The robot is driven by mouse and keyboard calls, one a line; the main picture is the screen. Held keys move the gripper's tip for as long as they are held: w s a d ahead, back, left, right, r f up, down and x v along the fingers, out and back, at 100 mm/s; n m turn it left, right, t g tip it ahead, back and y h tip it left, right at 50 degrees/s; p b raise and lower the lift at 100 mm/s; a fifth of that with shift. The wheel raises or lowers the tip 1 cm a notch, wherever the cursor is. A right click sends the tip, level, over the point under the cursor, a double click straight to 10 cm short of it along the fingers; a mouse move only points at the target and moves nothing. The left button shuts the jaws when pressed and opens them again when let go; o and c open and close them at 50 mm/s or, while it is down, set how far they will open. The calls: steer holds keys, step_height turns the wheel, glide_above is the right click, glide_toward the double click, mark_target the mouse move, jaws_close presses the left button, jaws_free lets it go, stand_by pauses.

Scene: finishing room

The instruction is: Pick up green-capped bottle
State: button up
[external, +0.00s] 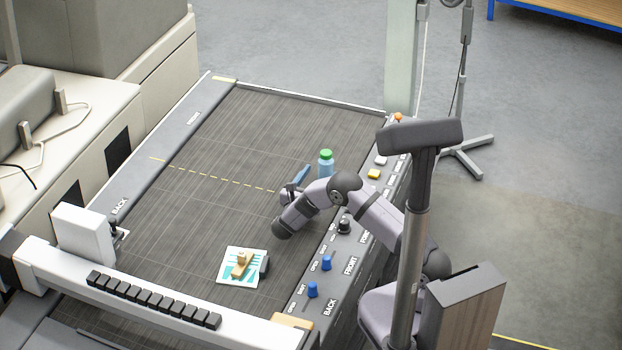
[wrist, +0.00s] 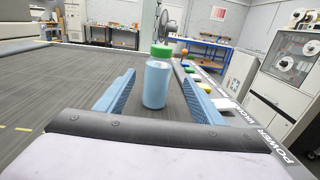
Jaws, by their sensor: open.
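A light-blue bottle with a green cap, the green-capped bottle (external: 326,165), stands upright on the dark machine bed. My gripper (wrist: 158,98) is open, with a finger on either side of the bottle in that picture. In the external view my gripper (external: 301,180) is low over the bed, just left of and nearer than the bottle, and partly hidden by my arm.
A control strip (external: 331,277) with blue knobs and coloured buttons runs along the bed's right side. A white card (external: 228,273) with a wooden stamp (external: 242,265) lies nearer the front. A white beam (external: 150,300) with black keys crosses the front. The bed left of the bottle is clear.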

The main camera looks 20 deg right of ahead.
mark_target(322, 169)
steer(key=shift+p+x, duration=1.45)
steer(key=shift+x, duration=1.3)
steer(key=shift+w+d, duration=0.2)
steer(key=shift+w, duration=0.25)
steer(key=c, duration=1.2)
steer(key=shift+c, duration=0.4)
steer(key=shift+r, duration=0.15)
